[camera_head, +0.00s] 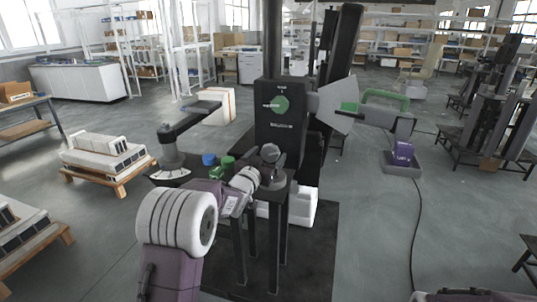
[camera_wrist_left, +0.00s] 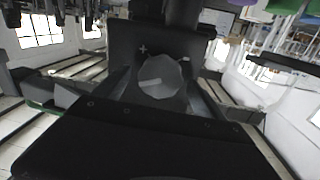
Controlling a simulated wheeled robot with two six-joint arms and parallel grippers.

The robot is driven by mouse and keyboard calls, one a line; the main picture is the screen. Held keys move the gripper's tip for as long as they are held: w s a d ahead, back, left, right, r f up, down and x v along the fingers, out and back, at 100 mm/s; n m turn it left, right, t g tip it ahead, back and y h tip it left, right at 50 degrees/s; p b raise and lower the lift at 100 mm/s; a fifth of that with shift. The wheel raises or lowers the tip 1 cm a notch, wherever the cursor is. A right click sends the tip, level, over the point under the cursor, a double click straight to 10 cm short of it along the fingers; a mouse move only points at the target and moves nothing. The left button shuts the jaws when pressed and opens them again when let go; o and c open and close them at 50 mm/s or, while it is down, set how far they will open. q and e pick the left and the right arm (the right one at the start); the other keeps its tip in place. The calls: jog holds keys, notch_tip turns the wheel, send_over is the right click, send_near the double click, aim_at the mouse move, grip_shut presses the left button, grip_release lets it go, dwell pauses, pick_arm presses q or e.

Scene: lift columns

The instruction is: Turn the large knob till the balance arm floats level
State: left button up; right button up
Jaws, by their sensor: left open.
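The large knob (camera_wrist_left: 160,77) is a grey, many-sided disc with a pale pointer line, on a dark panel marked with a plus sign. In the head view a grey round part near my gripper looks like this knob (camera_head: 270,153). My left gripper (camera_head: 264,173) is at it; the wrist view shows its dark fingers (camera_wrist_left: 161,92) apart, one on each side of the knob. I cannot tell whether they touch it. The balance arm (camera_head: 375,115) is grey with a green handle, reaches right from the black column head and slopes slightly down rightward. My right gripper is out of view.
A purple block (camera_head: 403,150) sits on a grey base (camera_head: 402,169) below the balance arm's end. Loaded pallets (camera_head: 105,155) lie left; floor at right is mostly open, crossed by a cable.

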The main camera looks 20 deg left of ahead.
pick_arm(q)
jog(key=shift+w, duration=0.3)
jog(key=shift+c, duration=0.3)
jog(key=c, duration=1.3)
jog(key=shift+d+f+m+b, duration=0.1)
jog(key=shift+f+m+b, duration=0.1)
jog(key=shift+m+b, duration=1.55)
jog(key=shift+r+m+g+b, duration=0.1)
jog(key=shift+m+g+b, duration=0.2)
jog(key=shift+m+b, duration=1.2)
jog(key=shift+m+p, duration=0.35)
jog(key=shift+m, duration=0.1)
